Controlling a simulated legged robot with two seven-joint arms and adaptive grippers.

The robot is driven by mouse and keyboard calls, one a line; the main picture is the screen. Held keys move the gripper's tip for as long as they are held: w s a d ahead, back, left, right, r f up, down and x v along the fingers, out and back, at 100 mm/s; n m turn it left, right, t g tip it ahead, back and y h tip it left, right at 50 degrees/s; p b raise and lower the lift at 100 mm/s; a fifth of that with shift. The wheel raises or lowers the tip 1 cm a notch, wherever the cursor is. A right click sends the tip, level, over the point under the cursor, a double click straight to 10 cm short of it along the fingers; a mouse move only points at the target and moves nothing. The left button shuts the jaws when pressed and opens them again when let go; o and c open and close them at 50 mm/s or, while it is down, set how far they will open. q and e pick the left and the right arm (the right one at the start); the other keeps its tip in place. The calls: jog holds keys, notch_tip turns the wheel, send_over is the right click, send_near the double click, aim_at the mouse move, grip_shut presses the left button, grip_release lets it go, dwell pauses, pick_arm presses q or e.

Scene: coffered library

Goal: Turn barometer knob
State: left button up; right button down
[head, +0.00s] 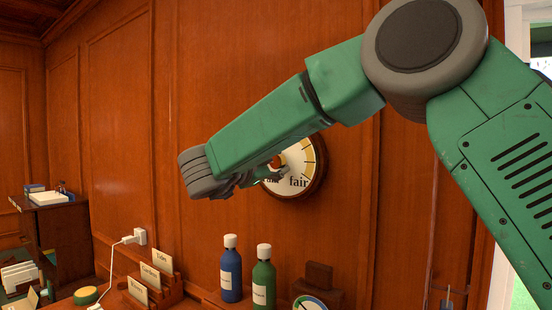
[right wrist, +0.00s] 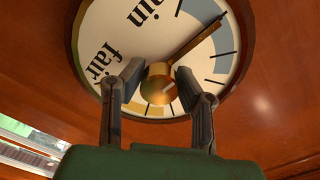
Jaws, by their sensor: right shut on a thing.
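The round barometer (head: 308,168) hangs on the wood-panelled wall, with a wooden rim and a white dial lettered "fair". My right gripper (head: 274,174) reaches its centre from the left, and my wrist and arm hide the dial's left part. In the right wrist view the barometer (right wrist: 118,22) fills the top, with "rain" and "fair" and a dark needle (right wrist: 198,37) pointing to the upper right. My right gripper (right wrist: 160,84) has its two fingers on either side of the brass knob (right wrist: 155,88) at the dial's centre, shut on it. My left gripper is not in view.
Below stand a blue bottle (head: 231,272), a green bottle (head: 263,280) and a small round gauge (head: 310,304). A wooden card rack (head: 150,290) and a wall socket (head: 140,236) with a white cable are to the left. The wall around the barometer is clear.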

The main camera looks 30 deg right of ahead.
jog(key=shift+f, duration=0.3)
jog(key=c, duration=1.2)
grip_release()
jog(key=shift+w, duration=0.2)
jog(key=shift+r, duration=0.1)
jog(key=shift+s+a, duration=0.25)
jog(key=shift+a, duration=0.15)
jog(key=v, duration=1.1)
jog(key=shift+w+a, duration=0.15)
jog(key=shift+a, duration=0.05)
jog(key=shift+d, duration=0.1)
jog(key=shift+d, duration=0.1)
